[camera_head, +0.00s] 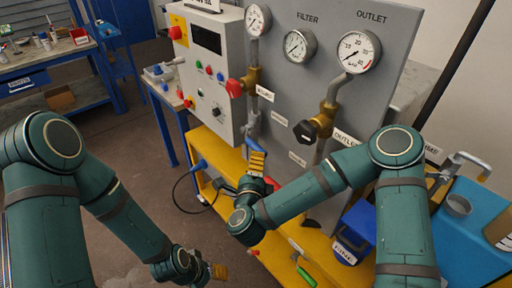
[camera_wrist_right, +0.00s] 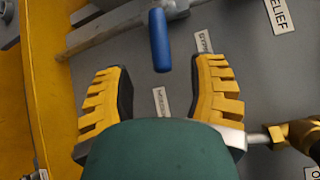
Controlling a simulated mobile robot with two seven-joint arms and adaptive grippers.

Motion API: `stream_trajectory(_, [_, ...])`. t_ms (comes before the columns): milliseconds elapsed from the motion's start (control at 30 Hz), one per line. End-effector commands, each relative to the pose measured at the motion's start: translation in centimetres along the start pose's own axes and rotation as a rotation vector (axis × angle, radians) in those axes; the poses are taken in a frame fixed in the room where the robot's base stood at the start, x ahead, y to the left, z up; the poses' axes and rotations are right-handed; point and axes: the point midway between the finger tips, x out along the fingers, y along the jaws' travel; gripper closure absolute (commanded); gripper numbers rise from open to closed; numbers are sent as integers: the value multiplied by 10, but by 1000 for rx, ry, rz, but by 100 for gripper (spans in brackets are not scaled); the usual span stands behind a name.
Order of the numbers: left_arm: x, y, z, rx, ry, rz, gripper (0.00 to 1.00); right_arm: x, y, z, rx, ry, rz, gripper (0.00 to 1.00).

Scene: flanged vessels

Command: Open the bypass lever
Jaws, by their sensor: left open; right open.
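The lever has a blue grip (camera_wrist_right: 160,40) on a grey metal arm and shows at the top middle of the right wrist view. A small label beside it is too blurred to read surely. In the head view a bit of blue (camera_head: 245,149) shows by the pipe, just above my right gripper. My right gripper (camera_head: 257,165) is open in front of the grey panel. In the right wrist view its yellow fingers (camera_wrist_right: 162,98) stand wide apart, with the blue grip beyond the gap, not between the pads. My left gripper (camera_head: 218,272) is low in front of the yellow base, away from the lever.
The grey panel (camera_head: 325,25) carries gauges, a red knob (camera_head: 235,88) and a black knob (camera_head: 305,131). A control box (camera_head: 212,75) is at its left. A blue box (camera_head: 357,228) and a green handle (camera_head: 306,277) are near the yellow base. Floor at left is mostly clear.

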Motion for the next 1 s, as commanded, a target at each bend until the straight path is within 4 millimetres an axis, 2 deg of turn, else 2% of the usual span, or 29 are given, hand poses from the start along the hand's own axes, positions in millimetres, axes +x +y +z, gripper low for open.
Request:
stream_trajectory(200, [4, -1, 0, 1, 2, 0, 45, 44, 0, -1, 1, 3, -2, 43])
stream_trajectory(400, [6, -2, -1, 1, 3, 0, 45, 72, 0, 0, 0, 1, -1, 43])
stream_trajectory(600, [6, -2, -1, 1, 4, 0, 45, 85, 0, 0, 0, 0, 0, 43])
stream_trajectory(867, [6, -2, -1, 1, 4, 0, 45, 86, 0, 0, -1, -1, 0, 43])
stream_trajectory(900, [6, -2, -1, 1, 4, 0, 45, 86, 0, 0, -1, -1, 0, 41])
stream_trajectory(967, [6, -2, -1, 1, 4, 0, 45, 86, 0, 0, -1, -1, 0, 62])
stream_trajectory(1000, [6, -2, -1, 1, 4, 0, 45, 86, 0, 0, -1, -1, 0, 76])
